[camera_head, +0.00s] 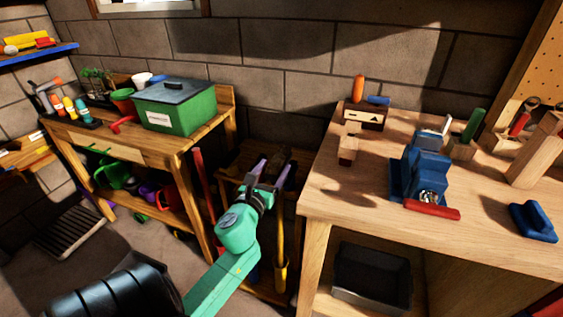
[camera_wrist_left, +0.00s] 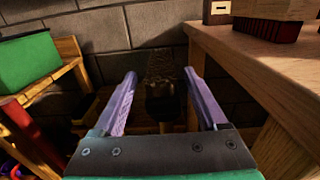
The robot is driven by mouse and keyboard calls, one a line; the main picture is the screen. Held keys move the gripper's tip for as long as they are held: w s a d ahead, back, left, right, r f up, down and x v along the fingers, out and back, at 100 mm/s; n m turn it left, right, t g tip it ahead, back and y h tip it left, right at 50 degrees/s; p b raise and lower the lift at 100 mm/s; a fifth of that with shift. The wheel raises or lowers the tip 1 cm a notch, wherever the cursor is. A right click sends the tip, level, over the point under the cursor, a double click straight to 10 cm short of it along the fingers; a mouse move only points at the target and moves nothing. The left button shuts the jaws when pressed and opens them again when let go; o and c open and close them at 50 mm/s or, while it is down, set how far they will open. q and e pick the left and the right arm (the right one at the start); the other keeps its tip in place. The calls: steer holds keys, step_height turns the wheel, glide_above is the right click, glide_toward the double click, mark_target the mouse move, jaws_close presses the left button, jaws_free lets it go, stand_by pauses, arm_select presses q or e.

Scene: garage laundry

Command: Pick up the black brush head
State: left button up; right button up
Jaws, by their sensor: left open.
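My left gripper (camera_head: 272,172) is open, with its two purple fingers pointing away toward the gap between the two benches. In the left wrist view the fingers (camera_wrist_left: 160,75) stand apart. A dark bristly head (camera_wrist_left: 160,66) with a black lower part shows between them, and it looks like the black brush head. No finger visibly touches it, and its distance from the fingertips is hard to judge. In the head view the gripper and shadow hide most of it. My right gripper is not in view.
A wooden workbench (camera_head: 325,200) is close on the right, its edge near the gripper. A potting bench (camera_head: 190,143) with a green box (camera_head: 180,112) stands left. A red handle (camera_head: 202,180) and a yellow handle (camera_head: 281,240) stand in the narrow gap. A brick wall (camera_head: 255,85) is behind.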

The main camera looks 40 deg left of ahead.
mark_target(280, 159)
arm_select(q)
steer(key=x, duration=0.5)
steer(key=shift+f, duration=0.1)
steer(key=shift+d, duration=0.1)
steer(key=shift+c, duration=0.9)
jaws_close()
